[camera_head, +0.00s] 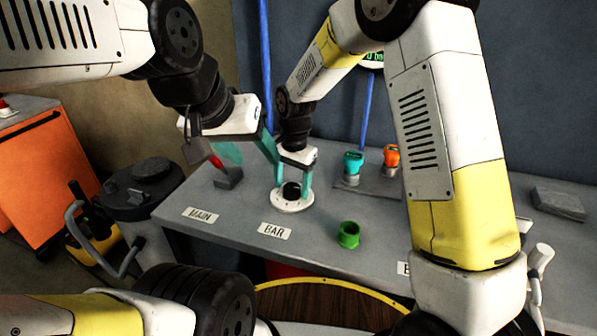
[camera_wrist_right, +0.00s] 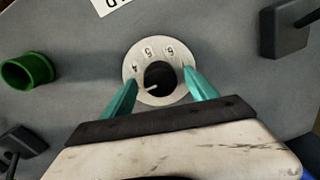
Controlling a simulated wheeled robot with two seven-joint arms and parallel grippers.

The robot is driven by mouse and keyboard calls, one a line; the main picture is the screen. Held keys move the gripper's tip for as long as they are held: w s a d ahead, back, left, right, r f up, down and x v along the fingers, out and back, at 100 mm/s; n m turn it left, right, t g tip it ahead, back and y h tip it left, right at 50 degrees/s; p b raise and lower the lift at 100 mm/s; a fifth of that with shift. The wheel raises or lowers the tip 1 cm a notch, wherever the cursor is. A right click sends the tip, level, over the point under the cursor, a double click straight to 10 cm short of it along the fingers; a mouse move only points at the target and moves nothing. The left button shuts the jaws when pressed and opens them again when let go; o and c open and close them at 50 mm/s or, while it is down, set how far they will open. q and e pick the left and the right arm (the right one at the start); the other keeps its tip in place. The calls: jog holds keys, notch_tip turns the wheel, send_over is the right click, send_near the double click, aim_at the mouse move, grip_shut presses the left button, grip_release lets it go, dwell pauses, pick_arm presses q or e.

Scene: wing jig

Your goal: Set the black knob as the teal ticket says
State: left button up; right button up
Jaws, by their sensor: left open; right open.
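The black knob (camera_head: 291,190) sits on a round white dial (camera_head: 293,205) on the grey bench. In the right wrist view the knob (camera_wrist_right: 160,76) has a white pointer mark toward the lower left, and the dial (camera_wrist_right: 133,82) shows 4, 5 and 6, upside down. My right gripper (camera_head: 293,186) is open, its teal fingers apart on either side of the knob; whether they touch it is unclear. My left gripper (camera_head: 250,158) is open above the bench, left of the knob, near a red-handled lever (camera_head: 216,162). I cannot make out a teal ticket.
A green ring (camera_head: 348,235) stands right of the knob. Teal (camera_head: 353,162) and orange (camera_head: 391,155) fittings stand behind it. MAIN (camera_head: 200,215) and BAR (camera_head: 275,231) labels lie along the bench front. A green-lit display (camera_head: 375,57) is partly hidden by my right arm.

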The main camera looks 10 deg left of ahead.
jog(key=shift+c, duration=0.2)
jog(key=c, duration=1.3)
jog(key=shift+n, duration=0.3)
jog(key=n, duration=0.3)
jog(key=shift+w+n, duration=0.1)
jog(key=shift+n, duration=0.3)
jog(key=n, duration=0.4)
jog(key=shift+n+g, duration=0.3)
jog(key=n, duration=0.4)
jog(key=shift+w+n+h, duration=0.1)
jog(key=shift+n+h, duration=0.2)
jog(key=shift+n, duration=2.1)
